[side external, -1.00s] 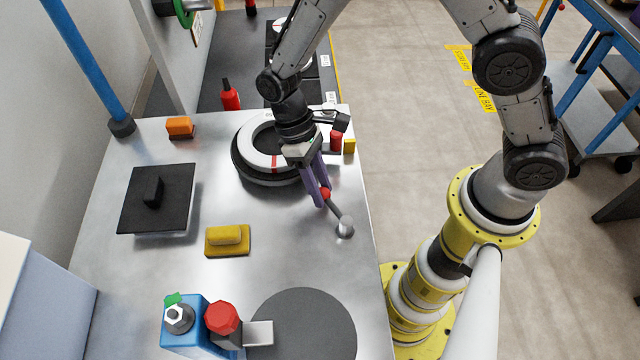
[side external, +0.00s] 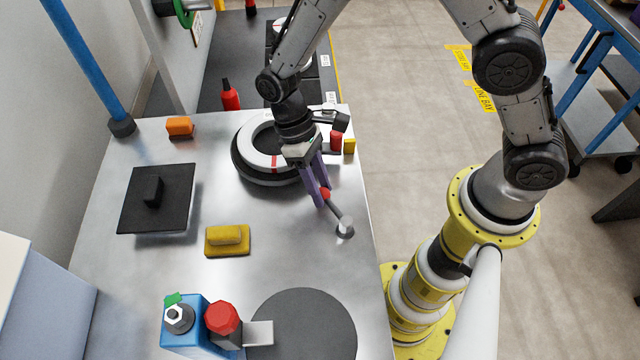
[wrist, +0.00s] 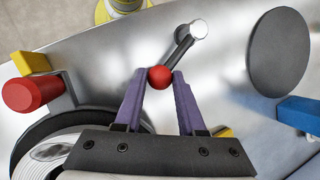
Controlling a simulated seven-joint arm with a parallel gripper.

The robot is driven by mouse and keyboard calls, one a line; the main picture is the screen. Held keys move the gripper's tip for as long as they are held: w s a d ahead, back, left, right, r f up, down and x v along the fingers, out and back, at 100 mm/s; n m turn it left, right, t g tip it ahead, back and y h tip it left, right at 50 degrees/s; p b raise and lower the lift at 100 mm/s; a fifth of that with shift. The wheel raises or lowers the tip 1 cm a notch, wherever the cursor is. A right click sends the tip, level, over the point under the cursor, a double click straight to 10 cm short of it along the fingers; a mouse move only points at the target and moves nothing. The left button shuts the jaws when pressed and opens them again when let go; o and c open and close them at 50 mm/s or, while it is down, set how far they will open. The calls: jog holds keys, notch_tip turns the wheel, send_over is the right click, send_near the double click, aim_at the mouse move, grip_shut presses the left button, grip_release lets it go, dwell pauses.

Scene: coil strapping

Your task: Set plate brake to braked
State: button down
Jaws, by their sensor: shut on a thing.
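The plate brake appears to be a short dark lever (side external: 335,211) with a red ball knob (side external: 325,194) at one end and a round silver pivot (side external: 345,228) at the other, near the bench's right edge. My gripper (side external: 322,197) has its two purple fingers on either side of the red knob and is shut on it. In the wrist view the knob (wrist: 159,77) sits between the fingertips, and the lever (wrist: 180,48) runs up and right to the silver pivot (wrist: 198,29). No marking for the brake's positions is readable.
A coil (side external: 248,162) lies on a dark round plate behind my gripper. A red cylinder (side external: 336,140) and yellow block (side external: 349,146) stand at its right. A dark disc (side external: 303,325), blue device (side external: 186,338), yellow block (side external: 228,240) and black plate (side external: 135,210) are on the bench.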

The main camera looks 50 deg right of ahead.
jog(key=shift+a, duration=0.1)
jog(key=a+n+h, duration=0.1)
jog(key=n, duration=0.1)
jog(key=a+n, duration=0.1)
jog(key=n, duration=0.1)
jog(key=shift+w+a+h, duration=0.15)
jog(key=shift+a+h, duration=0.25)
jog(key=a+n, duration=0.1)
jog(key=n, duration=0.1)
jog(key=a+n+h, duration=0.1)
jog(key=shift+s+a+n+t+h, duration=0.25)
jog(key=shift+s+n+t+h, duration=0.05)
jog(key=shift+s+n+t, duration=0.1)
jog(key=s+a+n, duration=0.1)
jog(key=n, duration=0.1)
jog(key=a+n+t+h, duration=0.1)
jog(key=n, duration=0.1)
jog(key=shift+s+a, duration=0.35)
jog(key=shift+s, duration=0.05)
jog(key=shift+s+a+n+t+h, duration=0.15)
jog(key=shift+s+a+n+t, duration=0.2)
jog(key=shift+n, duration=0.35)
jog(key=shift+s+a+n+t+h, duration=0.15)
jog(key=shift+s+n+t+h, duration=0.2)
jog(key=shift+n, duration=0.35)
jog(key=shift+s+a+n+t, duration=0.25)
jog(key=shift+s+n, duration=0.2)
jog(key=shift+n, duration=0.25)
jog(key=c, duration=0.5)
grip_release()
